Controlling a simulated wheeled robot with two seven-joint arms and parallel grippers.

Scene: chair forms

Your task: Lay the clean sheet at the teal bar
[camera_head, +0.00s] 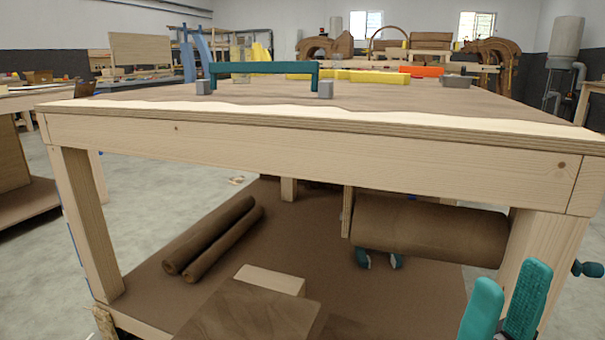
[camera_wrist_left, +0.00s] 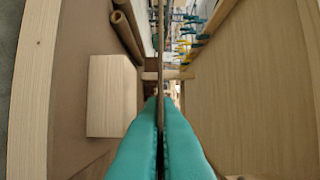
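A thin brown wood sheet (camera_head: 252,312) shows at the bottom of the head view, low in front of the table. In the left wrist view the sheet is edge-on, a thin dark line (camera_wrist_left: 160,55). My left gripper (camera_wrist_left: 160,112) is shut on it; this gripper is outside the head view. My right gripper (camera_head: 505,300) is at the lower right by a table leg, its teal fingers apart with nothing visible between them.
The table's thick front apron (camera_head: 300,150) stands above a lower shelf (camera_head: 140,275). On the shelf are brown rolls (camera_head: 212,240) and a pale block (camera_head: 270,278); a larger roll (camera_head: 430,230) is at the right. Yellow pieces (camera_head: 365,76) and an orange piece (camera_head: 422,71) lie on the tabletop.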

